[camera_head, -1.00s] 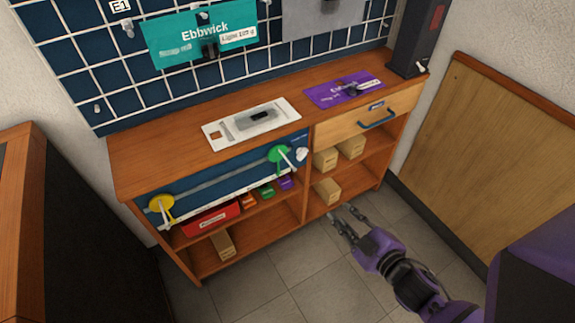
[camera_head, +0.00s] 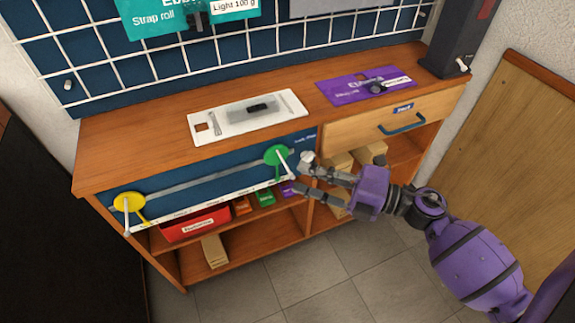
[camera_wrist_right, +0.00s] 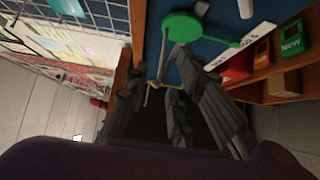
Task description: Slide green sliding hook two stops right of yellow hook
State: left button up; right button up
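The green sliding hook (camera_head: 276,155) sits on the grey rail (camera_head: 205,178) of the blue front panel, toward its right end. Its pale arm slants down and outward. The yellow hook (camera_head: 129,203) is at the rail's left end. My right gripper (camera_head: 299,175) is open, its fingers apart, just right of the green hook's arm. In the right wrist view, the green hook (camera_wrist_right: 190,26) is beyond the fingers (camera_wrist_right: 170,105). I cannot tell whether any finger touches it. The yellow hook shows small farther back. My left gripper is not in view.
A white knob (camera_head: 306,158) is close to my upper right finger. A red box (camera_head: 196,223) and small coloured boxes stand on the shelf below the panel. A drawer with a blue handle (camera_head: 402,124) is to the right. The benchtop holds a white plate (camera_head: 212,128) and a purple mat (camera_head: 342,88).

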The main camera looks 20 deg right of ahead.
aim_at(287, 167)
jog(key=x, duration=0.5)
jog(key=shift+w+a, duration=0.1)
jog(key=shift+w, duration=0.15)
grip_shut()
